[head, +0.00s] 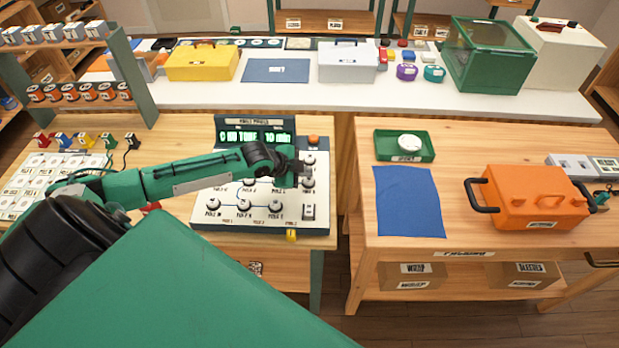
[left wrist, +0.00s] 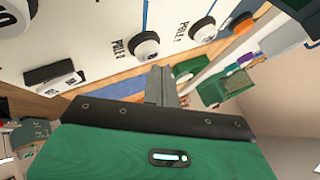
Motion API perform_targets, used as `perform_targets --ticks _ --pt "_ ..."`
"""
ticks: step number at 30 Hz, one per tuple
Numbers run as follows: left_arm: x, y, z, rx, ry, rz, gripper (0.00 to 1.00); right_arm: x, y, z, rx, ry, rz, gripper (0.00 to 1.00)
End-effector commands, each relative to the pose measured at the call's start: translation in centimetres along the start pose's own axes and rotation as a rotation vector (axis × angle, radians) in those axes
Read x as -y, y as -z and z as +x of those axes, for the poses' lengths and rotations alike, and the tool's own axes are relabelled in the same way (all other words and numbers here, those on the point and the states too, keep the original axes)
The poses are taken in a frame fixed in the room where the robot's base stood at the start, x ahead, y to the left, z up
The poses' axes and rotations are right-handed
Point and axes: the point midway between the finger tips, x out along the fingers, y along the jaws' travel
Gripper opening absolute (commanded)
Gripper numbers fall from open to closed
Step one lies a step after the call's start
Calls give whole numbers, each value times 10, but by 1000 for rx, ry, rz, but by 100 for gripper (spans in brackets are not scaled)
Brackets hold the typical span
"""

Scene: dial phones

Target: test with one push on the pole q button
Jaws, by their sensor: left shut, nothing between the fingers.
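A white panel (head: 228,221) with round knob-like buttons and a green-lit display (head: 255,136) stands on the left wooden table. The button labels are too small to read surely in the head view. In the left wrist view, a button (left wrist: 146,44) has a label that looks like "POLE Q", and another pole button (left wrist: 202,29) is beside it. My left gripper (head: 301,168) is over the panel's right part, close to the right-hand column of buttons. In the left wrist view its fingers (left wrist: 161,84) are shut and empty, just below the first button; contact cannot be told. My right gripper is not in view.
A white rocker-like switch (head: 309,211) and an orange button (head: 314,140) are on the panel's right side. Colored plugs (head: 84,140) are at left. Across a gap, the right table holds a blue cloth (head: 408,201), a green tray (head: 383,153) and an orange case (head: 530,200).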

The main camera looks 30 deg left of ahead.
Motion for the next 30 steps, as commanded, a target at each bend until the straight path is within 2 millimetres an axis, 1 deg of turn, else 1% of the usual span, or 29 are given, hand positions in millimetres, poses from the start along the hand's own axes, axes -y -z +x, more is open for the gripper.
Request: perform_targets --ticks 30 --pt "-5 -5 7 0 0 0 0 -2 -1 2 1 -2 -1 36"
